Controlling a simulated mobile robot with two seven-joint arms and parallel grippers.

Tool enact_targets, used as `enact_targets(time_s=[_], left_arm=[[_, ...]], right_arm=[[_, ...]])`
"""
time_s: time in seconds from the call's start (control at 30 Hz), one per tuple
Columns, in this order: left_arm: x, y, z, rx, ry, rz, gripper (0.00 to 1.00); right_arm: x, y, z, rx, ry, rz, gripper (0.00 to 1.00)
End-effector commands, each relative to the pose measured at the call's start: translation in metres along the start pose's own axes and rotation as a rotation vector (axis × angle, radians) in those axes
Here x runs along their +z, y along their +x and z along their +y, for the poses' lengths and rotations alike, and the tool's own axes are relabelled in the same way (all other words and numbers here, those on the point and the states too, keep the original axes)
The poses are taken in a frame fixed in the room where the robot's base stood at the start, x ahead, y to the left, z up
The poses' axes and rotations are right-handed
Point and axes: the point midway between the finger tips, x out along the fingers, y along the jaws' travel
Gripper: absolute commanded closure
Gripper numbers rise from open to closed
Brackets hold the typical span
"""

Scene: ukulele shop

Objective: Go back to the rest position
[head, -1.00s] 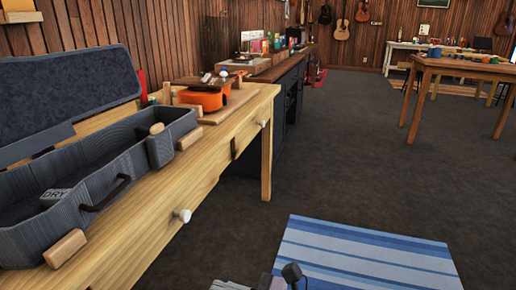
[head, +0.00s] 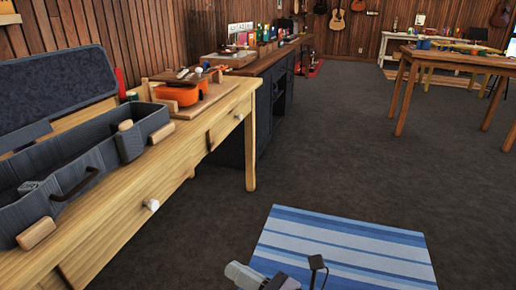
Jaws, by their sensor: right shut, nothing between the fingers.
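My right gripper (head: 298,276) shows at the bottom middle of the head view, low in front of the blue striped rug. It is shut and empty, apart from the workbench and everything on it. My left gripper is out of the picture. An open grey instrument case (head: 78,168) lies on the wooden workbench (head: 112,222) at the left, its dark-lined lid raised at the back.
The blue striped rug (head: 345,248) lies on the dark floor (head: 335,140), which is wide and clear. A dark cabinet (head: 262,105) stands beyond the workbench. A wooden table (head: 440,62) stands at the back right. Guitars hang on the far wall.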

Motion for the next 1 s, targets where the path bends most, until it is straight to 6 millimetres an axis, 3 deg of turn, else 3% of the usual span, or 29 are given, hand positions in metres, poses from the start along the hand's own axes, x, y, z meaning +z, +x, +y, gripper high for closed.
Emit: enact_targets(time_s=[0.03, 0.1, 0.27, 0.43, 0.6, 0.7, 0.8, 1.0], left_arm=[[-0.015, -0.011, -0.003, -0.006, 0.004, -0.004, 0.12], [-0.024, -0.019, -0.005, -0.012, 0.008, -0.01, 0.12], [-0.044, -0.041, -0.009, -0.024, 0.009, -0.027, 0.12], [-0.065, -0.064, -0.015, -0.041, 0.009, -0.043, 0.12], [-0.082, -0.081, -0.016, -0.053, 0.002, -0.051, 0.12], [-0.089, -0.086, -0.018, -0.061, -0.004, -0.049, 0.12], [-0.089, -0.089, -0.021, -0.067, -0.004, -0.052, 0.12], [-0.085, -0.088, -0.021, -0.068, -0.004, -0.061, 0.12]], right_arm=[[0.018, -0.007, 0.005, -0.05, 0.156, -0.05, 1.0], [0.033, -0.021, 0.0, -0.122, 0.393, -0.134, 1.0], [0.055, -0.072, -0.016, -0.299, 0.997, -0.374, 1.0], [0.052, -0.146, -0.026, -0.467, 1.624, -0.699, 1.0], [0.032, -0.219, -0.016, -0.576, 2.116, -1.051, 1.0], [0.021, -0.248, -0.006, -0.607, 2.296, -1.213, 1.0], [0.013, -0.265, 0.001, -0.616, 2.397, -1.317, 1.0], [0.008, -0.273, 0.002, -0.619, 2.443, -1.367, 1.0]])
